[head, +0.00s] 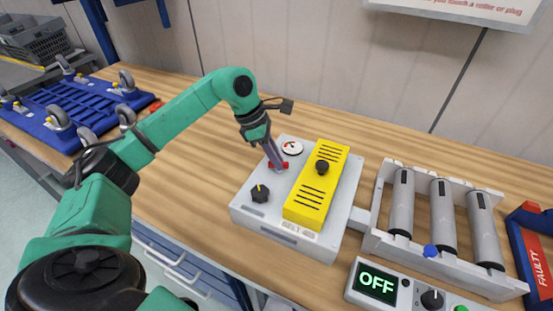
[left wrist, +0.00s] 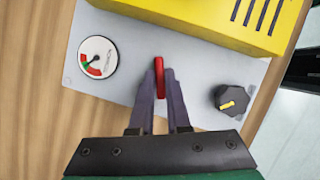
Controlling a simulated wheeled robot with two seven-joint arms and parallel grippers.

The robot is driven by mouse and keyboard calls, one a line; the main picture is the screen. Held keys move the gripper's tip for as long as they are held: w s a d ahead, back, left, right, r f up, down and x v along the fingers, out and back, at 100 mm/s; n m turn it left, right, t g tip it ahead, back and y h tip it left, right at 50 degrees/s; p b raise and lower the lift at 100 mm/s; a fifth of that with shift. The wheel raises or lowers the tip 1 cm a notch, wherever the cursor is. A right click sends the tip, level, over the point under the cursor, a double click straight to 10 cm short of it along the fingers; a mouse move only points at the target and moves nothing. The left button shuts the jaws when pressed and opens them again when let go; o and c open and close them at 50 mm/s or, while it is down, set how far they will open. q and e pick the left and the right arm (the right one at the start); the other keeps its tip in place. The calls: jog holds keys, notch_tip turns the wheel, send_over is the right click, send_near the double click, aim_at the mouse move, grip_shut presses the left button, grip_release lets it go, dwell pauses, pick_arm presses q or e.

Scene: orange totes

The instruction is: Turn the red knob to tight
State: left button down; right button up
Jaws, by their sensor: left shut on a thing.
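The red knob (left wrist: 160,80) sits on the grey panel box, between the round gauge and the black knob; it also shows in the head view (head: 285,165), partly hidden by my fingers. My left gripper (left wrist: 161,92) reaches down from above and is shut on the red knob, one finger on each side. The gauge (left wrist: 97,57) has a red and green scale, and its needle points toward the lower left in the left wrist view, near the green part. My right gripper is not in view.
A yellow cover (head: 318,187) with a black knob stands right of the red knob. A black knob (head: 260,193) with a yellow mark is at the front left. Rollers (head: 441,215), an OFF display (head: 376,281) and a FAULTY-marked frame (head: 539,268) lie right.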

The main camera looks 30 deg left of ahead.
pick_arm(q)
jog(key=shift+w+r+m+g, duration=0.15)
jog(key=shift+m+g, duration=0.65)
jog(key=shift+m, duration=1.4)
jog(key=c, duration=0.9)
grip_release()
jog(key=shift+a, duration=0.1)
jog(key=v, duration=1.4)
jog(key=shift+a+r+p, duration=0.1)
jog(key=shift+a+p, duration=0.2)
